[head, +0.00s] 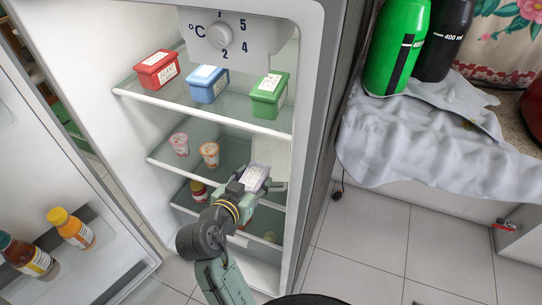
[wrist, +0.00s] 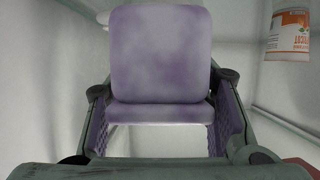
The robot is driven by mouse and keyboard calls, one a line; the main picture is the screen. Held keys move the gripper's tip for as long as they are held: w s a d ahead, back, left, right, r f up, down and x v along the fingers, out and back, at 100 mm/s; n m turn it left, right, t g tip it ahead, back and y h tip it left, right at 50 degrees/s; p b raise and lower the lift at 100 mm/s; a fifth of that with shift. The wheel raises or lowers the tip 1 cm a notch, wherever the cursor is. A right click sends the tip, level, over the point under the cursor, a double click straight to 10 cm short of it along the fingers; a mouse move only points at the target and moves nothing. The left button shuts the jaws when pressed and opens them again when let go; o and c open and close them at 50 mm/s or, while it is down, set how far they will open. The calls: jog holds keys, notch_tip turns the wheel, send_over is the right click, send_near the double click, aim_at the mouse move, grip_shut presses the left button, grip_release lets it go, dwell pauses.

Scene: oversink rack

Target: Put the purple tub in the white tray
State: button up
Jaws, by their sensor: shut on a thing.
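In the head view the tub (head: 255,176) shows small and pale, held in my gripper (head: 252,186) inside the fridge, at the right of the middle shelf. I cannot make out whether the tub touches the shelf. I cannot clearly pick out the white tray; pale surfaces behind and below the tub blend together.
Red (head: 157,70), blue (head: 207,84) and green (head: 269,95) tubs stand on the shelf above. Two small cups, one pink (head: 179,144) and one orange (head: 209,153), stand left of my gripper. A jar (head: 198,190) is below. The open door (head: 110,230) is at left.

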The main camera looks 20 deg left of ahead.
jog(key=w+p, duration=0.1)
jog(key=w, duration=1.1)
jog(key=shift+d+r+p, duration=0.1)
jog(key=shift+d+p, duration=0.05)
jog(key=shift+p, duration=0.15)
jog(key=shift+f, duration=1.75)
jog(key=shift+f, duration=0.2)
jog(key=o, duration=1.4)
jog(key=shift+r, duration=0.25)
jog(key=v, duration=1.2)
jog(key=shift+b, duration=0.4)
